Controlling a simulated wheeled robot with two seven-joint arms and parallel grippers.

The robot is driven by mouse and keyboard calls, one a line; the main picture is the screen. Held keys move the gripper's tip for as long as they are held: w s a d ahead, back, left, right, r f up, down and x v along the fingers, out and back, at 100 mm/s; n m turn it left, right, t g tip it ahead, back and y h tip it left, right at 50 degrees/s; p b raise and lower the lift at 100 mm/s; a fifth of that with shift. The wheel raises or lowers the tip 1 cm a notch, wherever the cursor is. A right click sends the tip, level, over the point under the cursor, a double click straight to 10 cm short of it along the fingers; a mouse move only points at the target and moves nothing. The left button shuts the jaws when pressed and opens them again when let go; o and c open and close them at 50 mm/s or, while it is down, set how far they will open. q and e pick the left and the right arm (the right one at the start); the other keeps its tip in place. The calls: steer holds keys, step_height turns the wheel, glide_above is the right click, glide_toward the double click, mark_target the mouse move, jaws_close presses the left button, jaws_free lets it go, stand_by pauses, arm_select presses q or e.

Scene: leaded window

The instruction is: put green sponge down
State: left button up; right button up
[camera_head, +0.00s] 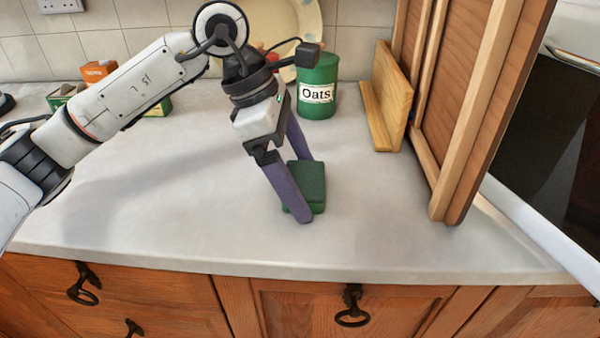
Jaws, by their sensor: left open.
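The green sponge (311,181) is a dark green block on the pale grey countertop (200,205), right of the picture's middle. My left gripper (304,189) reaches down to it, with its purple fingers around the sponge. The near finger stands in front of the sponge's left side and hides part of it. The far finger shows behind the sponge. The fingers are open; I cannot tell whether either one touches the sponge. My right gripper is not in view.
A green Oats canister (318,88) stands behind the sponge. A wooden board (385,100) and a tall slatted wooden door (480,110) stand to the right. Small boxes (97,71) sit at the back left. The counter left of the sponge is clear.

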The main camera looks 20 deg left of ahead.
arm_select(q)
steer(key=p+v, duration=0.1)
steer(key=v, duration=1.1)
steer(key=shift+r, duration=0.15)
steer(key=shift+s, duration=0.1)
